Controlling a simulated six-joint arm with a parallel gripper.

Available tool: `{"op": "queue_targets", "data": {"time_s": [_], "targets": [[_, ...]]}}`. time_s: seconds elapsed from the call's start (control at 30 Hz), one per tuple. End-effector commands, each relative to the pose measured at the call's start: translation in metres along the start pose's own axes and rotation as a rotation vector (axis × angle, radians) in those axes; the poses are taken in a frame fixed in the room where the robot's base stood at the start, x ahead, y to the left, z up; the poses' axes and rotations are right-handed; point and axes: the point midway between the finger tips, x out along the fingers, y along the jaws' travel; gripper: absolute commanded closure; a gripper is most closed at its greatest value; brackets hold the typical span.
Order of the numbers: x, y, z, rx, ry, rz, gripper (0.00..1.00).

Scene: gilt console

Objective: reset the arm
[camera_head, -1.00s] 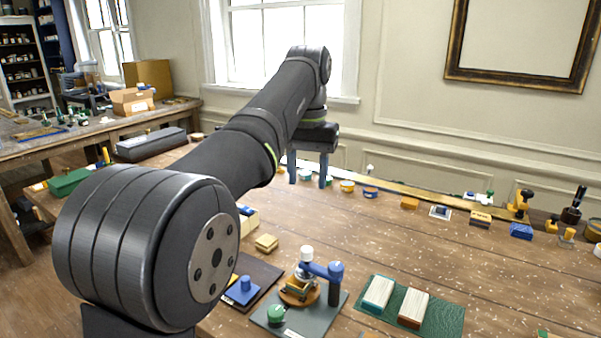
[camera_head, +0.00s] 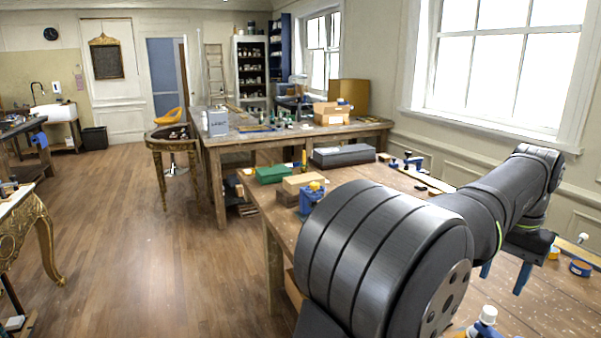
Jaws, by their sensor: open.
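My gripper (camera_head: 504,272) hangs at the end of my dark grey arm, at the right of the head view. Its two blue fingers point down and stand apart, with nothing seen between them. It is over the wooden workbench (camera_head: 545,308), near the wall side. I cannot tell the exact height of the fingertips above the bench. My arm stretches from the bottom middle to the right and hides much of the bench behind it.
A green box (camera_head: 271,174), a dark grey case (camera_head: 344,155) and a blue clamp (camera_head: 405,163) are on the bench's far part. A white-capped bottle (camera_head: 487,318) is near the bottom. Wooden floor (camera_head: 165,245) lies open at left.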

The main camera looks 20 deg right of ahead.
Motion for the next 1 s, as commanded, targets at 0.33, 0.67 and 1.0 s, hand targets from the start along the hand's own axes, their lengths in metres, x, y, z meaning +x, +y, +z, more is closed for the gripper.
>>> {"op": "queue_targets", "data": {"time_s": [0.33,0.67,1.0], "targets": [[0.064,0.000,0.000,0.000,-0.002,0.000,0.54],[0.087,0.000,0.000,0.000,0.000,0.000,0.54],[0.085,0.000,0.000,0.000,0.001,0.000,0.54]]}}
